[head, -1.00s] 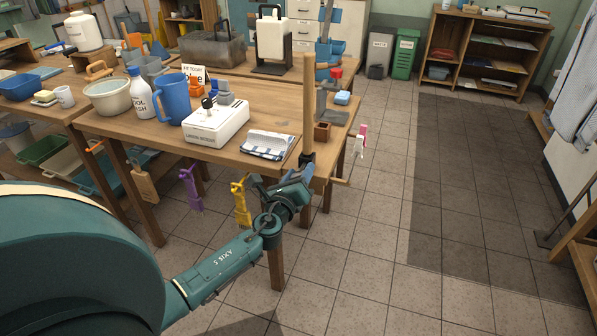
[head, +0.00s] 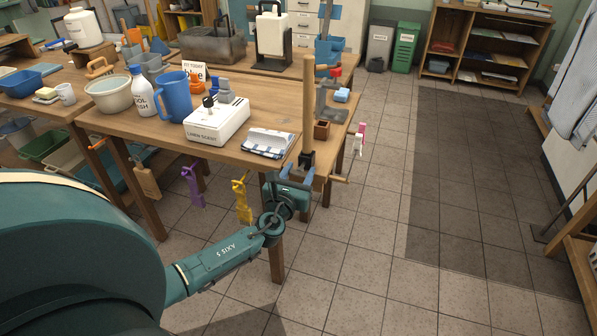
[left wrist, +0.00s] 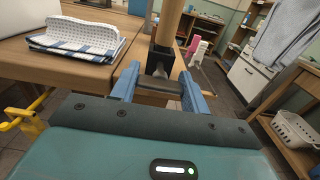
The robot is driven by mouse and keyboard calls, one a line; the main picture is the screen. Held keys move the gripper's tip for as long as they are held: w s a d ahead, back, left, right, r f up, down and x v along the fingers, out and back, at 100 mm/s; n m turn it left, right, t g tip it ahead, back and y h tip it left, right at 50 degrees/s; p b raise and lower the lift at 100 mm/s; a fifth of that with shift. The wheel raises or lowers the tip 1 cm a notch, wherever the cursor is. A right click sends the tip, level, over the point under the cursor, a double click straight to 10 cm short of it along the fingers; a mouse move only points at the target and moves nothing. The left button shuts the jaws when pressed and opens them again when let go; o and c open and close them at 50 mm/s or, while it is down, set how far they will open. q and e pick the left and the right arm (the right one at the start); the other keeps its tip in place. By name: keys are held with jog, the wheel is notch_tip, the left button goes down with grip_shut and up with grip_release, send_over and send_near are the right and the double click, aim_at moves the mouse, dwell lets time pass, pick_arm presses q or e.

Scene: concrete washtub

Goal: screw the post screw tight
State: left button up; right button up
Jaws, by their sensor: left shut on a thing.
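A tall wooden post (head: 308,105) stands upright in a black bracket (head: 306,159) at the front corner of the wooden table. In the left wrist view the post (left wrist: 168,22) rises from the bracket (left wrist: 161,58) straight ahead. My left gripper (head: 296,180) is right in front of the bracket, below the tabletop edge. In the left wrist view its two blue fingers (left wrist: 160,80) close from both sides on a dark piece at the bracket's foot, which I take for the post screw (left wrist: 159,85). Most of the screw is hidden. My right gripper is not in view.
A blue-striped cloth (head: 267,143) and a white box (head: 217,122) lie on the tabletop near the post. Yellow (head: 242,200) and purple (head: 193,186) tools hang from the table's front edge.

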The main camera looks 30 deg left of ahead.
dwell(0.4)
pick_arm(q)
jog(key=o, duration=1)
jog(key=v, duration=1.3)
jog(key=shift+s+a, duration=0.1)
